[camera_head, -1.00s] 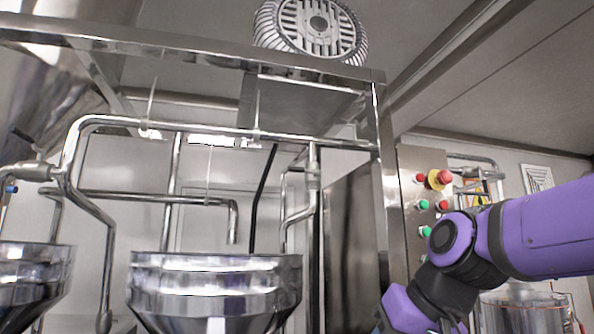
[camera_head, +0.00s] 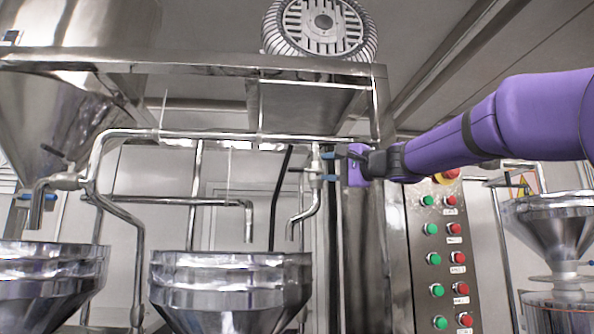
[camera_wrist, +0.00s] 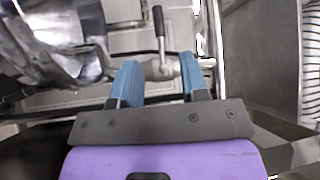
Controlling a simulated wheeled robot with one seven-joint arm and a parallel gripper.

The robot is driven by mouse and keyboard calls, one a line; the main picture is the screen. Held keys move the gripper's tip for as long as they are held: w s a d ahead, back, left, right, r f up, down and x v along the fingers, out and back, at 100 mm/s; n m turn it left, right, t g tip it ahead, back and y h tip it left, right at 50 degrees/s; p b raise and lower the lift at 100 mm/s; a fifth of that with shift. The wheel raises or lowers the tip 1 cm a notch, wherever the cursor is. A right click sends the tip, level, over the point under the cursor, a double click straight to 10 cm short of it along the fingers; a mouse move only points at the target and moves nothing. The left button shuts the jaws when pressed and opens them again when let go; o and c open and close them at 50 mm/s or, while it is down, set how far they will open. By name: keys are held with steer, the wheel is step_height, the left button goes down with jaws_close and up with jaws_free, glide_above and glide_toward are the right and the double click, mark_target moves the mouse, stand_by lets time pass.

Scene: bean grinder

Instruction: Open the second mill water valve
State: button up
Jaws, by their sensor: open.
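The water valve (camera_head: 315,167) sits on the vertical steel pipe above the right-hand hopper in the head view. It also shows in the wrist view (camera_wrist: 160,69), with a lever (camera_wrist: 159,28) that has a black grip and points away from my gripper. My gripper (camera_head: 328,167) is at this valve, coming from the right. In the wrist view its two blue fingers (camera_wrist: 160,74) are spread on either side of the valve body and the lever's base. The fingers are open, and I cannot tell whether they touch it. The lever is hard to make out in the head view.
The right-hand mill hopper (camera_head: 232,262) stands below the outlet pipes. Another hopper (camera_head: 45,265) and valve (camera_head: 67,181) are at the left. A steel frame (camera_head: 382,110) is close to my arm. A button panel (camera_head: 445,255) stands below my arm.

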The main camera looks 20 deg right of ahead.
mark_target(299, 169)
steer(key=x, duration=1)
steer(key=shift+w+a, duration=0.1)
steer(key=shift+a, duration=0.05)
steer(key=shift+c, duration=0.4)
jaws_close()
